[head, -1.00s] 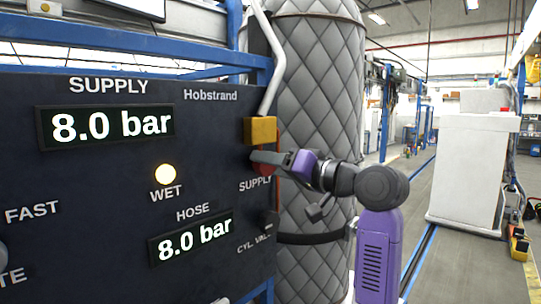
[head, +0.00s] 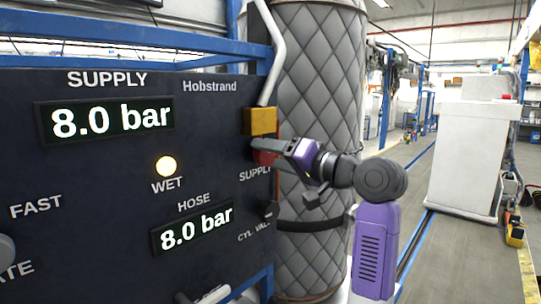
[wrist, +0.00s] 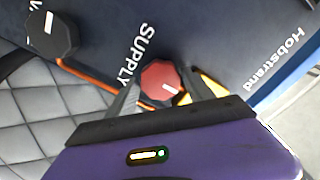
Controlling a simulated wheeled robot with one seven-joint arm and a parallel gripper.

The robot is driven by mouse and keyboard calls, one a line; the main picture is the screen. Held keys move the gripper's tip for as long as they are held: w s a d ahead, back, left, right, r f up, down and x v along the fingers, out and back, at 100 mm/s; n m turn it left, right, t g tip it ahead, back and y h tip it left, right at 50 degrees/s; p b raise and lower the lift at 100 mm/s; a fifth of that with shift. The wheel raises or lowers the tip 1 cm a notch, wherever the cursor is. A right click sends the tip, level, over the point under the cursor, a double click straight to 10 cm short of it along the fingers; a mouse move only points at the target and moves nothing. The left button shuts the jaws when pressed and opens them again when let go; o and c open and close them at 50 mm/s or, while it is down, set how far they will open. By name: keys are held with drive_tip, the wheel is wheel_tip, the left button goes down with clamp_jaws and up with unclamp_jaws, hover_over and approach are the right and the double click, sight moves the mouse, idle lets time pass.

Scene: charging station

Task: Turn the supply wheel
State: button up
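The red supply wheel (wrist: 158,82) is a faceted knob with a white mark, beside the SUPPLY label in the wrist view. In the head view its lower part (head: 264,159) shows on the panel's right edge, below a yellow block. My gripper (wrist: 160,80) has its two fingers spread, one on each side of the wheel. A small gap shows at the left finger; whether the right finger touches is unclear. In the head view my gripper (head: 256,147) reaches the panel from the right, and its finger hides the wheel's upper part.
The dark panel (head: 105,185) shows SUPPLY 8.0 bar, HOSE 8.0 bar and a lit WET lamp (head: 166,167). A black knob (wrist: 51,37) sits near the wheel. A grey quilted cylinder (head: 318,90) stands close behind my arm. Floor to the right is mostly clear.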

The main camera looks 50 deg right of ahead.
drive_tip(key=s+b, duration=0.2)
drive_tip(key=s, duration=0.5)
drive_tip(key=shift+s, duration=0.4)
drive_tip(key=shift+d, duration=0.15)
idle(0.3)
